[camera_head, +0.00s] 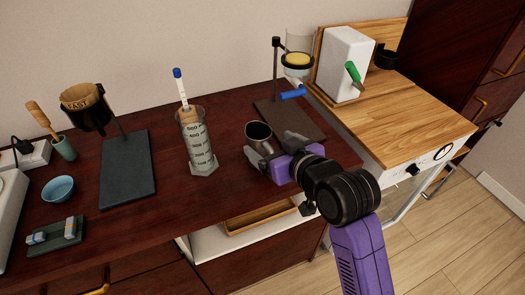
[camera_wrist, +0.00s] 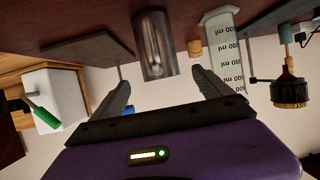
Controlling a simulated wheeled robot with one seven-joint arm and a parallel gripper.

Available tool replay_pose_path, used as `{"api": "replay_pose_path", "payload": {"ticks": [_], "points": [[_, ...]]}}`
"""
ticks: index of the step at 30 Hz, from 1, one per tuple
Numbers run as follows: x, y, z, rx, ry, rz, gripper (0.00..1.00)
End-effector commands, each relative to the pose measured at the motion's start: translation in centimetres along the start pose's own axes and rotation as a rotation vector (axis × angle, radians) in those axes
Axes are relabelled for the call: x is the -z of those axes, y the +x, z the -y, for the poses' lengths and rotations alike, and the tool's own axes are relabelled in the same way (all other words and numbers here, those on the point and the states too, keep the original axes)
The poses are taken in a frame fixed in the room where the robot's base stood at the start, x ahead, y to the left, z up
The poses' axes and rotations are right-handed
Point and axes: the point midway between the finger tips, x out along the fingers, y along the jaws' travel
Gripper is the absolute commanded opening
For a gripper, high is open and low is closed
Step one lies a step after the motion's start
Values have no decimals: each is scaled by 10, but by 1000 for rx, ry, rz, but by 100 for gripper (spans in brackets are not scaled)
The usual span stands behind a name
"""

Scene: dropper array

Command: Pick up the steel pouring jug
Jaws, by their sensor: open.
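The steel pouring jug (camera_head: 259,136) stands on the dark wood counter, a shiny metal cup with its open mouth up in the head view. In the wrist view the jug (camera_wrist: 155,45) appears upside down, ahead of the fingers and between their lines. My gripper (camera_head: 272,150) is at the jug's right side, its fingers spread. In the wrist view my gripper (camera_wrist: 163,84) shows open fingers with nothing between the tips that I can see gripped. In the head view the fingers partly hide the jug's lower right; whether they touch it I cannot tell.
A graduated cylinder (camera_head: 197,150) stands left of the jug. A stand (camera_head: 276,72) with a glass funnel (camera_head: 299,45) is behind it. A white machine (camera_head: 346,65) sits on a wooden cabinet (camera_head: 415,115) to the right. A blue bowl (camera_head: 58,189) is far left.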

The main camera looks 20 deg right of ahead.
Motion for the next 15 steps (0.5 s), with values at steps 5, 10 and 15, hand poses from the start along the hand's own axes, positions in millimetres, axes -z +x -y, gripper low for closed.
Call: {"api": "replay_pose_path", "payload": {"ticks": [5, 10, 15], "points": [[0, 18, 0, 0, 0, 0, 89], [-1, 41, 0, 0, 0, 0, 89], [-2, 59, 0, 0, -1, -1, 89]]}}
